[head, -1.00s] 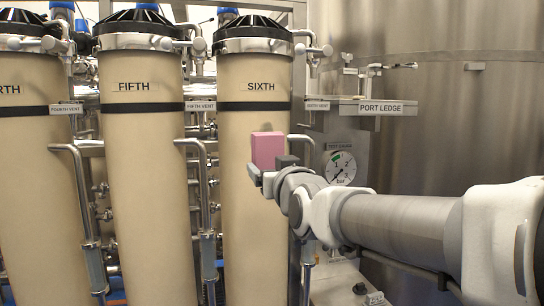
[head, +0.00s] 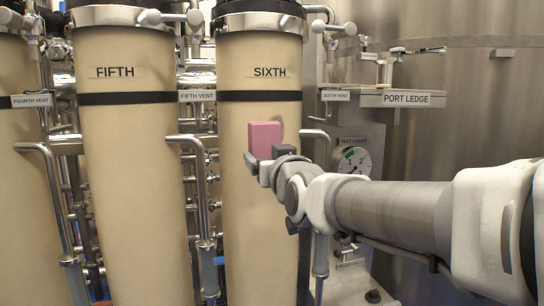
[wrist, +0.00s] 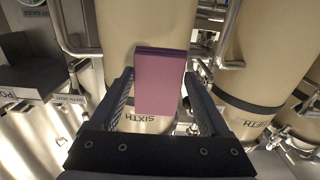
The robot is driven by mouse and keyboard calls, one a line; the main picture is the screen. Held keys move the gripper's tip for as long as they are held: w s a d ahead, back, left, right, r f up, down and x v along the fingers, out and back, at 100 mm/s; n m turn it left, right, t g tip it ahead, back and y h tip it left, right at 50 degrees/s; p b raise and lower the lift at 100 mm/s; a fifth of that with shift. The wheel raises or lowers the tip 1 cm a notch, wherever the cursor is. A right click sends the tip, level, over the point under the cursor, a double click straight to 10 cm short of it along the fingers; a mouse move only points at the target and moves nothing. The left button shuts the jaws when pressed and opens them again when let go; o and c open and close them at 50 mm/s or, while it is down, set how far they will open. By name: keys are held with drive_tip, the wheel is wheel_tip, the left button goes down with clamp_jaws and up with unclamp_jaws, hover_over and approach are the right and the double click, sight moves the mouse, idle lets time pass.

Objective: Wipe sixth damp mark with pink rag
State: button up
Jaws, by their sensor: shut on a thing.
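The pink rag (head: 264,139) is a block-shaped pad held upright in my gripper (head: 268,160), in front of the tan sixth column (head: 258,210), below its SIXTH label and black band. A faint darker patch (head: 281,128) shows on the column just right of the rag; the rag may hide part of it. In the wrist view, the rag (wrist: 165,85) sits between the two dark fingers of my gripper (wrist: 158,95), with the column (wrist: 145,20) behind it. I cannot tell whether the rag touches the column.
The fifth column (head: 125,190) stands to the left, with pipes (head: 203,190) between it and the sixth. At right are the sixth vent pipe (head: 326,150), the test gauge (head: 354,161) and the port ledge (head: 372,99). A steel tank wall (head: 480,120) lies behind.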

drive_tip(key=shift+p+x, duration=0.9)
drive_tip(key=shift+x, duration=1.45)
drive_tip(key=shift+w+a, duration=0.15)
drive_tip(key=shift+w, duration=0.3)
drive_tip(key=shift+x, duration=1.15)
drive_tip(key=w+d+p, duration=0.2)
drive_tip(key=d, duration=0.5)
drive_tip(key=shift+d, duration=0.15)
